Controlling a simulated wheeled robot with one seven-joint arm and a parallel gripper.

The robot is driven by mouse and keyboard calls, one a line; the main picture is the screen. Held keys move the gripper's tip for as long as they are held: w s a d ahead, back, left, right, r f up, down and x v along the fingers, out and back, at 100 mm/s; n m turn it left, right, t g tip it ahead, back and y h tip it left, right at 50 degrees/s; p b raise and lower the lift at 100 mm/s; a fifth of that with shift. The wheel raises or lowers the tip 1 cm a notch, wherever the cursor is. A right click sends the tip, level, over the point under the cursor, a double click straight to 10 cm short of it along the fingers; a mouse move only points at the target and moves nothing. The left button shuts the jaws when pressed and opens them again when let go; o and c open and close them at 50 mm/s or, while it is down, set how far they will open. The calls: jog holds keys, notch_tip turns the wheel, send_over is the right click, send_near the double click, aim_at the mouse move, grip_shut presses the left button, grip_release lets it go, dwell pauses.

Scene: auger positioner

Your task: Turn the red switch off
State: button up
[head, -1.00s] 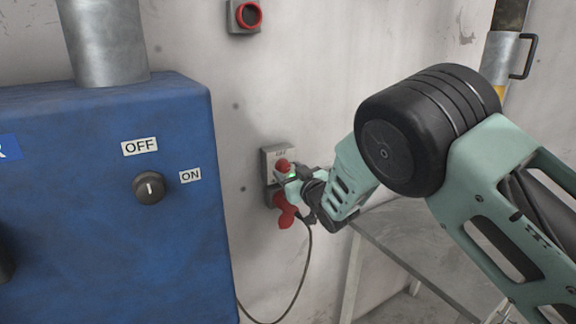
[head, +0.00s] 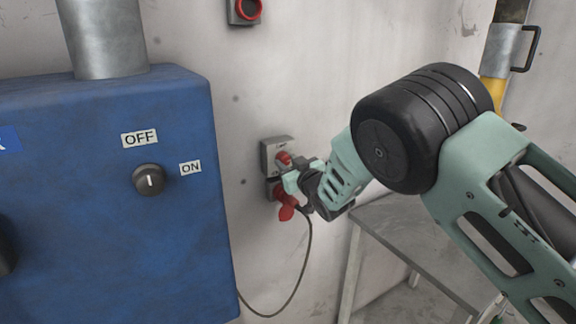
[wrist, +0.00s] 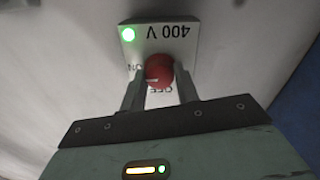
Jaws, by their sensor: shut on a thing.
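The red switch (wrist: 159,68) is a round red knob on a grey plate (wrist: 190,42) marked "400 V", with ON and OFF lettering partly hidden; the text is upside down in the wrist view. In the head view the switch (head: 284,158) sits on a grey wall box (head: 270,150). My gripper (wrist: 161,78) is shut on the red switch, with one finger on each side. In the head view my gripper (head: 291,172) covers part of the box.
A red plug (head: 287,203) with a hanging black cable (head: 308,262) is just below the switch. A blue cabinet (head: 100,235) with a black knob (head: 148,180) stands at the left. A grey table (head: 425,240) stands below my arm.

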jog(key=shift+f+b, duration=0.15)
jog(key=shift+b, duration=0.25)
jog(key=n+b, duration=0.1)
jog(key=b, duration=0.1)
jog(key=n+b, duration=0.2)
jog(key=b, duration=0.1)
jog(key=shift+f, duration=0.25)
jog(key=n+b, duration=0.5)
jog(key=b, duration=0.4)
jog(key=shift+n, duration=0.4)
jog(key=n+b, duration=0.5)
jog(key=b, duration=0.2)
jog(key=shift+r+b, duration=0.1)
jog(key=shift+b, duration=0.2)
jog(key=n+b, duration=0.4)
jog(key=shift+r+y, duration=0.25)
jog(key=shift+y, duration=0.05)
jog(key=shift+r, duration=0.1)
jog(key=o, duration=1)
jog(key=shift+c, duration=0.2)
